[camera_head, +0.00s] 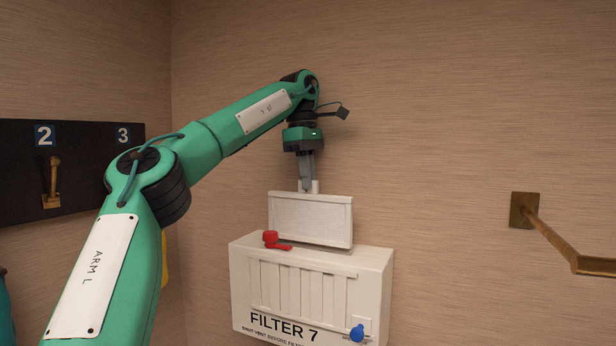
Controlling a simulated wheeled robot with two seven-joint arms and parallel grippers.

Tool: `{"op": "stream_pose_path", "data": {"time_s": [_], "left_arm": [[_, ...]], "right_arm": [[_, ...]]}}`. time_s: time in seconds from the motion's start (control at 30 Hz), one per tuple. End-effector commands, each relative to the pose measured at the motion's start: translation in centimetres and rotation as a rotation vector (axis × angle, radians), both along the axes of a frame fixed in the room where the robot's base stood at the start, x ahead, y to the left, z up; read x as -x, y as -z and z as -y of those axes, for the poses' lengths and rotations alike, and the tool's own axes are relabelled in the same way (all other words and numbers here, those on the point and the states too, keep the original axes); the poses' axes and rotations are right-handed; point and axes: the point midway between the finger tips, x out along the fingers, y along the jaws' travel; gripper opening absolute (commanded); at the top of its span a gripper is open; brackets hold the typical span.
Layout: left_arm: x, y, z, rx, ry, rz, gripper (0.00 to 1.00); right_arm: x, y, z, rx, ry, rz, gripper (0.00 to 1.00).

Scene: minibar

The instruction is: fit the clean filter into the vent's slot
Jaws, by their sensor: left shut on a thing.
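The vent (378,283) is a white box on the wall, labelled "FILTER 7", with louvers on its front. The clean filter (311,219) is a white framed panel standing upright at the top of the vent. Its lower edge meets the top face of the vent in the picture; I cannot tell how far it is in the slot. My left gripper (308,187) points down and is shut on the tab at the filter's top edge. The slot is hidden behind the filter. My right gripper is not in view.
A red lever (272,239) sits on the vent's top left, close to the filter. A blue knob (357,333) is at its lower right front. A dark board (22,165) with numbered hooks is at left. A brass rail (560,240) sticks out at right.

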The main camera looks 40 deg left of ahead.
Motion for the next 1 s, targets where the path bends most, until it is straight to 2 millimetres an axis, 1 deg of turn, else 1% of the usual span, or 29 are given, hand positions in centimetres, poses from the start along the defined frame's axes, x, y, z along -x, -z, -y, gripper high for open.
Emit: {"op": "stream_pose_path", "data": {"time_s": [0.33,0.8,1.0], "left_arm": [[-0.01,-0.06,0.02,0.0,0.002,-0.001,0.0],[0.0,-0.02,0.02,0.0,0.001,0.0,0.0],[0.0,-0.12,0.01,0.001,0.0,0.0,0.0]], "right_arm": [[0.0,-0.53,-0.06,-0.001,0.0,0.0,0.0],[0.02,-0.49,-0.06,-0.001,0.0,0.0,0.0],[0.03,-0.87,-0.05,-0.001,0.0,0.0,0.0]]}}
